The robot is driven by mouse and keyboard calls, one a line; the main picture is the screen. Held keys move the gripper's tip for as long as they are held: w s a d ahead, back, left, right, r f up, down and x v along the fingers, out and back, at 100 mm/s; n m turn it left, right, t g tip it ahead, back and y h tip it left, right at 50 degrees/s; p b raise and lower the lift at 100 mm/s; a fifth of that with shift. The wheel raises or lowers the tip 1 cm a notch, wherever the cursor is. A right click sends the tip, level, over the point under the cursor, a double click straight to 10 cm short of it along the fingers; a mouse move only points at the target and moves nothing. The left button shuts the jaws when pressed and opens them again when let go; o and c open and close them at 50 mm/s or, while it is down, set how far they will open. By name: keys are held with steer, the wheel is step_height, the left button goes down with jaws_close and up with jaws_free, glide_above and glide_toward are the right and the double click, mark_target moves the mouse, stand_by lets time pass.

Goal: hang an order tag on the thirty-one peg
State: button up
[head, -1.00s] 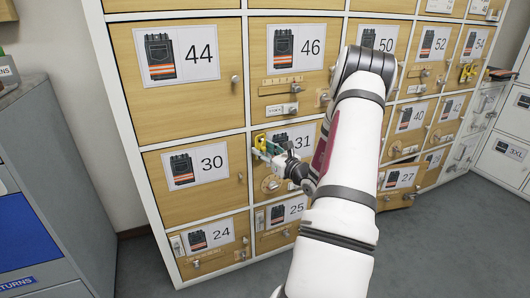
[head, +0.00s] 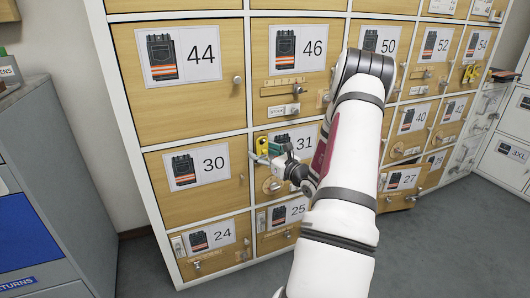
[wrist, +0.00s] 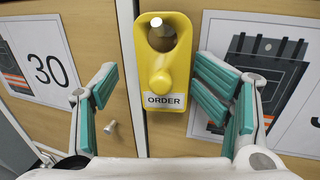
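The order tag (wrist: 166,62) is yellow with a round hole at the top, a knob in the middle and a white "ORDER" label. It hangs upright on the door marked 31, with a pale peg end (wrist: 161,38) showing through its hole. In the head view the tag (head: 262,145) is beside the 31 card (head: 294,139). My gripper (head: 268,158) is in front of that door, a little below the tag. In the wrist view my gripper (wrist: 165,98) is open and empty, its teal-padded fingers wide apart on either side of the tag, not touching it.
Door 30 (head: 195,185) is to the left, with a small knob (wrist: 110,127). A round fitting (head: 271,185) sits on door 31 below the tag. Door 46 (head: 290,88) is above and door 25 (head: 281,223) below. A grey cabinet (head: 60,150) stands at left; floor shows between.

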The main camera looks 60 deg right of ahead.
steer(key=shift+s+d, duration=0.1)
steer(key=shift+s, duration=0.05)
steer(key=shift+s, duration=0.35)
steer(key=v, duration=1.1)
steer(key=shift+a, duration=0.25)
steer(key=shift+r, duration=0.1)
